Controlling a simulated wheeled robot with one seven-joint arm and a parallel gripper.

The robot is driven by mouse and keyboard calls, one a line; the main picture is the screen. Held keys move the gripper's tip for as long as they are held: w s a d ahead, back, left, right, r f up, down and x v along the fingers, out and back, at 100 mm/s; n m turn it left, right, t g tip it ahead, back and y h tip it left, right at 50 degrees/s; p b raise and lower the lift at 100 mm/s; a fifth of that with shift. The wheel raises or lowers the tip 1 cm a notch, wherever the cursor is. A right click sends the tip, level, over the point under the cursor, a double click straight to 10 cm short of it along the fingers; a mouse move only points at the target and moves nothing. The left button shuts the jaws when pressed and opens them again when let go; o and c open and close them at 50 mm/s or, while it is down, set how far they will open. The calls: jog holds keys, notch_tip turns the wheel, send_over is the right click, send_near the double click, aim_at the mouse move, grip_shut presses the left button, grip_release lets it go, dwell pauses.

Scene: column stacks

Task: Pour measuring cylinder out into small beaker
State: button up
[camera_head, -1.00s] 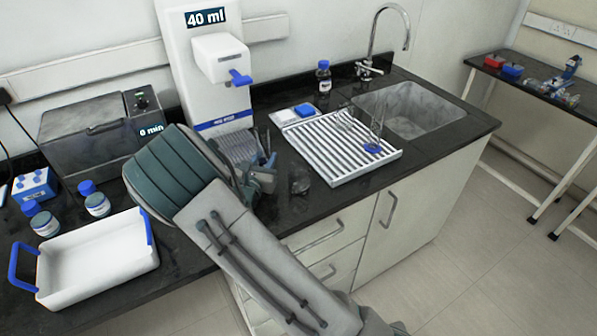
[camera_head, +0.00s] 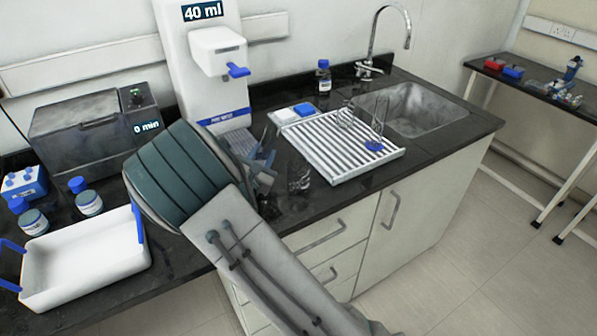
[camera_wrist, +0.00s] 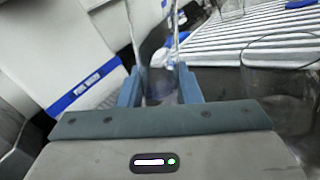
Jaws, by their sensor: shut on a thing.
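My gripper (camera_wrist: 160,88) is shut on a clear, tall glass vessel (camera_wrist: 154,62), which looks like the measuring cylinder. In the wrist view it rises between the two blue-grey fingers. Its contents and level are hard to make out. In the head view my gripper (camera_head: 264,165) is partly hidden by my own arm, and the held glass hardly shows. A clear glass beaker (camera_head: 300,178), apparently the small beaker, stands upright on the dark counter just right of my gripper. In the wrist view this beaker (camera_wrist: 283,85) is at the right, apart from the held glass.
A ribbed white drying rack (camera_head: 335,160) behind the beaker holds glassware, including one piece with a blue base (camera_head: 374,146). A white dispenser (camera_head: 212,75) reading 40 ml stands behind my gripper. A sink (camera_head: 425,115) is at the right, a white tray (camera_head: 85,265) at the left.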

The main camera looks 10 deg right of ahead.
jog(key=m+b, duration=0.3)
jog(key=shift+s+d+f, duration=0.2)
jog(key=shift+d+f, duration=0.05)
jog(key=shift+f, duration=0.05)
jog(key=shift+w+a+r+m, duration=0.1)
jog(key=shift+r+m, duration=0.25)
jog(key=shift+m, duration=0.1)
jog(key=shift+w+a+r+m, duration=0.1)
jog(key=shift+r+m, duration=0.2)
jog(key=shift+m, duration=0.15)
jog(key=shift+a+m+h+b, duration=0.1)
jog(key=shift+m+h+b, duration=0.2)
jog(key=shift+b, duration=0.2)
jog(key=shift+w+a+f+m+b, duration=0.2)
jog(key=shift+f+m+b, duration=0.1)
jog(key=shift+m+b, duration=0.45)
jog(key=shift+w+a+r+m+h, duration=0.1)
jog(key=shift+a+r+m+h, duration=0.05)
jog(key=shift+r+m, duration=0.3)
jog(key=shift+a+r+m+h, duration=0.15)
jog(key=shift+r+m, duration=0.1)
jog(key=shift+m, duration=0.25)
jog(key=shift+w+a+m+b, duration=0.1)
jog(key=shift+m+b, duration=0.6)
jog(key=shift+m, duration=0.3)
